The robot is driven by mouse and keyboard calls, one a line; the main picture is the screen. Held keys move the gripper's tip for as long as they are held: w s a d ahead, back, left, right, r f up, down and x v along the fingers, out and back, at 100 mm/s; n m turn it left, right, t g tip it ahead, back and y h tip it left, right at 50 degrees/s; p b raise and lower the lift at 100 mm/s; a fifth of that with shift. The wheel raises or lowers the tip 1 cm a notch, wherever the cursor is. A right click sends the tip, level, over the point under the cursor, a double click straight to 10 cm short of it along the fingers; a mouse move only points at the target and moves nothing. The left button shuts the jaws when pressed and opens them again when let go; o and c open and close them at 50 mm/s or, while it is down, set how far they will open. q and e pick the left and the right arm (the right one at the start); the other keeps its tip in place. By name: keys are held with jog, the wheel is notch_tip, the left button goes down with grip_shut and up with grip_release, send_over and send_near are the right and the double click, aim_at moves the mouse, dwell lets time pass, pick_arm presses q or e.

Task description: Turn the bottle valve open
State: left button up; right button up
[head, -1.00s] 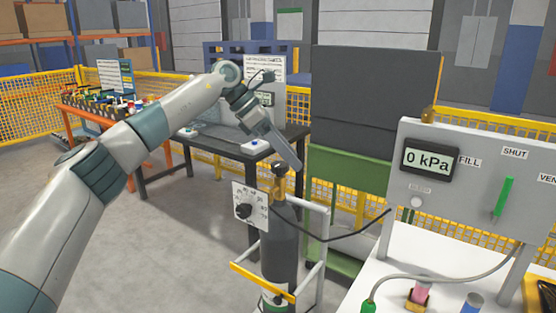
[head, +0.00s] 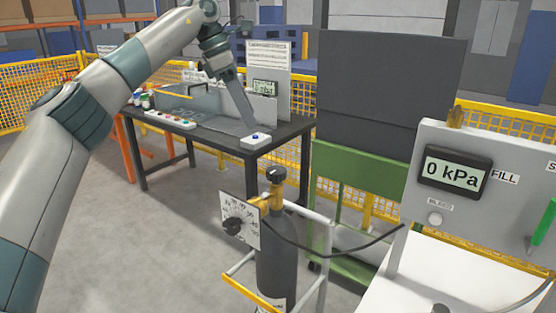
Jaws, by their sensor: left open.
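The dark grey gas bottle (head: 283,262) stands upright in a white-framed cart with a yellow bar. On its top is a brass valve with a black knob (head: 276,175). A regulator plate with a dial scale (head: 240,218) and its own black knob (head: 233,226) is at the bottle's left. My left gripper (head: 249,121) is open and empty, pointing down above and left of the valve in the picture, apart from it, in front of the worktable. Whether the valve is open cannot be seen. My right gripper is not in view.
A grey panel at right has a display (head: 455,172) reading 0 kPa and a green lever (head: 543,222) at the edge. A black hose (head: 340,254) runs from the regulator towards the panel. A dark worktable (head: 290,130) stands behind the bottle. The floor at left is clear.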

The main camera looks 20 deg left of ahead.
pick_arm(q)
jog(key=p, duration=0.2)
send_near(276, 170)
jog(key=x, duration=0.6)
jog(key=shift+w+f, duration=0.15)
jog(key=shift+f, duration=0.15)
jog(key=shift+x, duration=0.8)
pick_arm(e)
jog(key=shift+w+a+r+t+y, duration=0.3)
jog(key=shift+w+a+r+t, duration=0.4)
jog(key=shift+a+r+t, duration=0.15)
pick_arm(q)
jog(key=c, duration=0.8)
jog(key=shift+c, duration=1.2)
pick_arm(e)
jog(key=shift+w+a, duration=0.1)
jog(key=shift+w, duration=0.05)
